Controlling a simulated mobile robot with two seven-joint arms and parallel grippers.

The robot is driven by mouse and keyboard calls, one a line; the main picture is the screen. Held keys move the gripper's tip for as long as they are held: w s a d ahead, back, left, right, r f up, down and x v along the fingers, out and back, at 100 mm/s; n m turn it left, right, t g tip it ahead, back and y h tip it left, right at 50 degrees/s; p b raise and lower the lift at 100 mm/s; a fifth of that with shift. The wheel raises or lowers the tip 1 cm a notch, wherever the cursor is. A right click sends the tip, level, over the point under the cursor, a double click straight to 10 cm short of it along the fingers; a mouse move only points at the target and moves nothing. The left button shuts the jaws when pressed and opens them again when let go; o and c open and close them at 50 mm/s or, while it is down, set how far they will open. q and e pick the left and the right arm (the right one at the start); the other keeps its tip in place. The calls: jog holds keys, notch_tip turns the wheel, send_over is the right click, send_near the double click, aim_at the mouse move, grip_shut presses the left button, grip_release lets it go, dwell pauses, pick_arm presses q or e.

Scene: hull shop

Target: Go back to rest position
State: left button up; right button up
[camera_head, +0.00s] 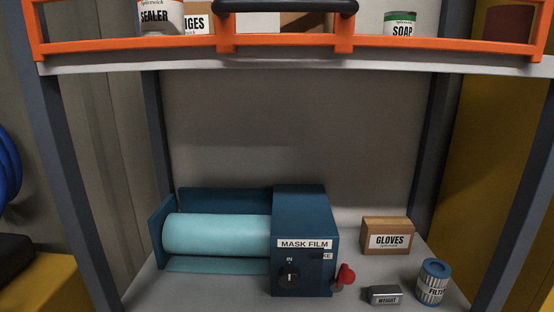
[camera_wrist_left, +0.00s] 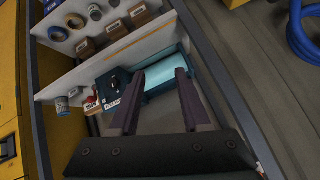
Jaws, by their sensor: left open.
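My left gripper (camera_wrist_left: 160,74) shows only in the left wrist view. Its two dark fingers are apart with nothing between them. Beyond the fingertips is the blue mask film dispenser (camera_wrist_left: 114,84) with its pale cyan roll (camera_wrist_left: 160,78). In the head view the dispenser (camera_head: 303,215) stands on the lower shelf, with the roll (camera_head: 215,235) at its left and a red knob (camera_head: 346,274) at its right. Neither gripper shows in the head view, and my right gripper is in neither view.
A gloves box (camera_head: 387,236), a weight (camera_head: 384,294) and a filter can (camera_head: 433,281) stand right of the dispenser. The upper shelf (camera_head: 300,63) has an orange rail (camera_head: 285,44) and holds sealer (camera_head: 160,16) and soap (camera_head: 400,24) cans. Grey posts flank the shelves. A blue hose (camera_head: 8,165) hangs at left.

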pick_arm(q)
jog(key=s+d+f+n+g+h, duration=0.15)
jog(key=s+d+f+g, duration=0.3)
jog(key=s, duration=0.45)
notch_tip(320, 180, up, 19)
jog(key=s+p, duration=0.1)
jog(key=p, duration=1.8)
jog(key=shift+a+g+p, duration=0.35)
jog(key=shift+g+p, duration=0.05)
jog(key=shift+g, duration=0.05)
jog(key=shift+n, duration=0.25)
